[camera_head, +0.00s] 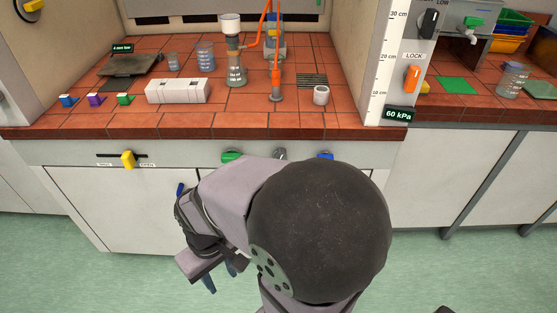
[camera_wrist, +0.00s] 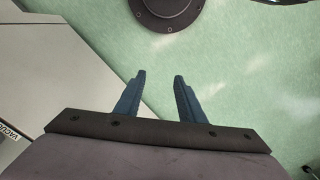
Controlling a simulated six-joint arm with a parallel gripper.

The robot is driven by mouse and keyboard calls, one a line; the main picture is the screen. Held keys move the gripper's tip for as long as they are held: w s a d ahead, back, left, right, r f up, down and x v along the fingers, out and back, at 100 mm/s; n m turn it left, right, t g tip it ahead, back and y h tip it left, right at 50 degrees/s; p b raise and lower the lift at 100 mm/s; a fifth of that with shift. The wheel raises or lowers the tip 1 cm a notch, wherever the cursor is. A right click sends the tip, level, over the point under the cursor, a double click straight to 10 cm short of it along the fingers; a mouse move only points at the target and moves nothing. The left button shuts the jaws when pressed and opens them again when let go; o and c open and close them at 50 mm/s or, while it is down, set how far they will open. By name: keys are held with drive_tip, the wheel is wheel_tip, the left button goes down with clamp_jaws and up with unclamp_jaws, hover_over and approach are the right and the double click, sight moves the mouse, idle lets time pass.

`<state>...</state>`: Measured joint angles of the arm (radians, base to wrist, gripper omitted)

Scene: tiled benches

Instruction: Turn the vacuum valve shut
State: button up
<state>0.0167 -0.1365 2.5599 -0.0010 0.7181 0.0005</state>
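Several valve-like controls sit on the front panel below the bench: a green knob (camera_head: 231,156), a grey knob (camera_head: 280,154), a blue knob (camera_head: 326,156) and a yellow slider handle (camera_head: 128,159). I cannot read which is the vacuum valve. In the wrist view, a partly cut-off label (camera_wrist: 9,132) beginning "VACU" shows at the left edge. My gripper (camera_head: 221,276) hangs in front of the cabinet, below the panel and apart from the knobs. Its blue fingers are apart and empty; they also show in the wrist view (camera_wrist: 160,77), over the floor.
The tiled bench (camera_head: 205,119) holds a flask with a funnel (camera_head: 237,75), a white block (camera_head: 177,91), beakers and small coloured pieces. A display (camera_head: 397,114) reads 60 kPa. An orange lock switch (camera_head: 412,78) is on the right post. Green floor (camera_head: 420,285) is open at right.

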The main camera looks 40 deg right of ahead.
drive_tip(key=s+d+r+m+g+y+p, duration=0.1)
drive_tip(key=s+d+r+m+p, duration=0.1)
drive_tip(key=d+m+p, duration=0.15)
drive_tip(key=s+d+r+m+g+p, duration=0.1)
drive_tip(key=s+d+r+m+p, duration=0.15)
drive_tip(key=d+p, duration=0.2)
wheel_tip(320, 180, up, 4)
drive_tip(key=m+t+h+p, duration=0.1)
drive_tip(key=m+t+p, duration=0.6)
drive_tip(key=t, duration=0.1)
hover_over(279, 160)
drive_tip(key=s, duration=0.3)
drive_tip(key=shift+a+r, duration=0.2)
drive_tip(key=shift+a, duration=0.1)
drive_tip(key=shift+w+d+r+n+h, duration=0.15)
drive_tip(key=shift+d+n+h, duration=0.25)
drive_tip(key=shift+n, duration=1.3)
drive_tip(key=shift+p+x, duration=0.45)
drive_tip(key=shift+x, duration=3.3)
